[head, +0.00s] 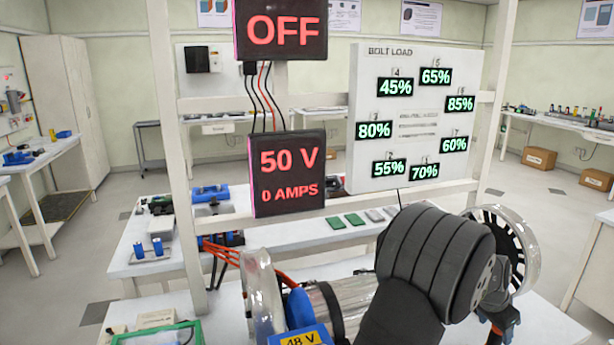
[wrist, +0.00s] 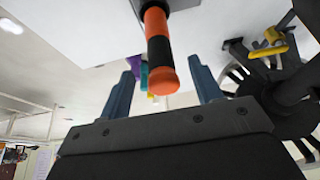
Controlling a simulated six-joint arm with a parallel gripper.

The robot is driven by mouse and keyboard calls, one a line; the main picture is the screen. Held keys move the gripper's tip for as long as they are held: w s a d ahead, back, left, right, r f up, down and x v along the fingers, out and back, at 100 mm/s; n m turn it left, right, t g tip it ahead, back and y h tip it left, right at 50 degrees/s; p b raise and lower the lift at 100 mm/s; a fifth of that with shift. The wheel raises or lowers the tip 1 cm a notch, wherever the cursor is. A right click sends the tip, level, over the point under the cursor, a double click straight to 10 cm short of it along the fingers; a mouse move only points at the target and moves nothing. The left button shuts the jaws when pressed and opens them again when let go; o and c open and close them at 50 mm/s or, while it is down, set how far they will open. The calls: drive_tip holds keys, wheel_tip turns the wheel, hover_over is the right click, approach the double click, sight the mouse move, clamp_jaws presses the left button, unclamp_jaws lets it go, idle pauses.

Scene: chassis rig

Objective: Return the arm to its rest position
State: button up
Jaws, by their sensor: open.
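My gripper (wrist: 163,74) shows in the wrist view with its two blue fingers spread apart, so it is open. An orange and black handle (wrist: 160,50) shows in the gap between the fingers in the picture; I cannot tell how far it is from them. In the head view my dark arm (head: 436,262) fills the lower right, in front of the wheel-like ring (head: 512,250). The fingers are not clearly seen there.
A metal cylinder (head: 345,300) with orange cables and a blue 48 V block (head: 300,338) lie left of my arm. A white frame carries an OFF display (head: 280,30), a 50 V display (head: 287,172) and a bolt load board (head: 415,55). A yellow-handled tool (wrist: 268,45) shows in the wrist view.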

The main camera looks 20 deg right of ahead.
sight(495, 339)
drive_tip(key=x, duration=0.5)
drive_tip(key=shift+d, duration=0.1)
idle(0.3)
drive_tip(key=v, duration=1.8)
drive_tip(key=x, duration=1.8)
drive_tip(key=shift+f, duration=0.35)
wheel_tip(495, 339, up, 3)
drive_tip(key=shift+r, duration=0.35)
